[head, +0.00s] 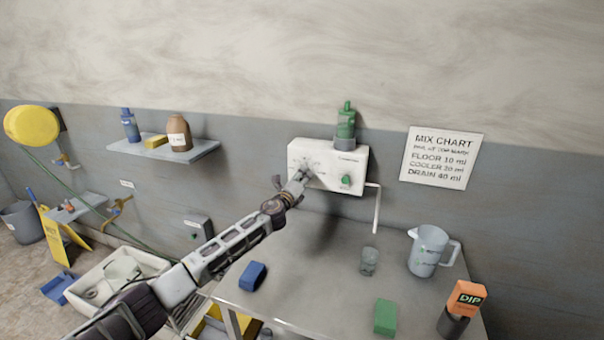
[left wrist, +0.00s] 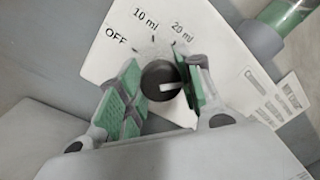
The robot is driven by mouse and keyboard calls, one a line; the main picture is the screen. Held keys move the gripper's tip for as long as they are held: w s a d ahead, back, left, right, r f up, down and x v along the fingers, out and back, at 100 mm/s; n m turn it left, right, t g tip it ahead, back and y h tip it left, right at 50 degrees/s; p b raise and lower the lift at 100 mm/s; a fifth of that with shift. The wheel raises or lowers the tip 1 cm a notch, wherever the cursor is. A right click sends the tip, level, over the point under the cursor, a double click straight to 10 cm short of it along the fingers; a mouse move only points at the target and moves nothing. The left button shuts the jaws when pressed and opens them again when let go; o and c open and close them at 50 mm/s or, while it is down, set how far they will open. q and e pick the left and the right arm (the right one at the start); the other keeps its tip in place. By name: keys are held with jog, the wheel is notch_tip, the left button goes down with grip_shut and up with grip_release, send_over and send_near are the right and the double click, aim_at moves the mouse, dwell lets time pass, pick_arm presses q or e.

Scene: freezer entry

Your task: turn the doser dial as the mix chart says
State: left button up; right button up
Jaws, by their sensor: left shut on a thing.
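The white doser box (head: 327,155) is on the wall, with a green bottle (head: 346,128) on top and a green button (head: 346,181) at its right. My left gripper (head: 301,177) reaches its front and mostly hides the dial there. In the left wrist view, the black dial (left wrist: 157,78) sits between the green finger pads of my left gripper (left wrist: 164,82), which is shut on it. Its white mark points right, past "20 ml"; the finger hides the panel there. "OFF" and "10 ml" also show. The mix chart (head: 441,157) reads floor 10, cooler 20, drain 40 ml.
On the grey table (head: 310,290) stand a jug (head: 424,262), a small glass (head: 369,262) below the spout tube (head: 377,210), a blue block (head: 252,275), a green block (head: 385,317) and an orange "DIP" item (head: 467,298). A shelf (head: 200,150) hangs left of the doser.

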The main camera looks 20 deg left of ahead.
pick_arm(q)
jog(key=shift+m+p, duration=0.55)
jog(key=shift+m, duration=0.55)
jog(key=shift+m+p, duration=0.35)
jog(key=shift+m, duration=0.55)
jog(key=shift+m+h, duration=0.3)
jog(key=shift+m, duration=0.6)
jog(key=shift+m+g, duration=0.4)
jog(key=shift+m, duration=1.4)
jog(key=o, duration=1)
jog(key=shift+o, duration=0.2)
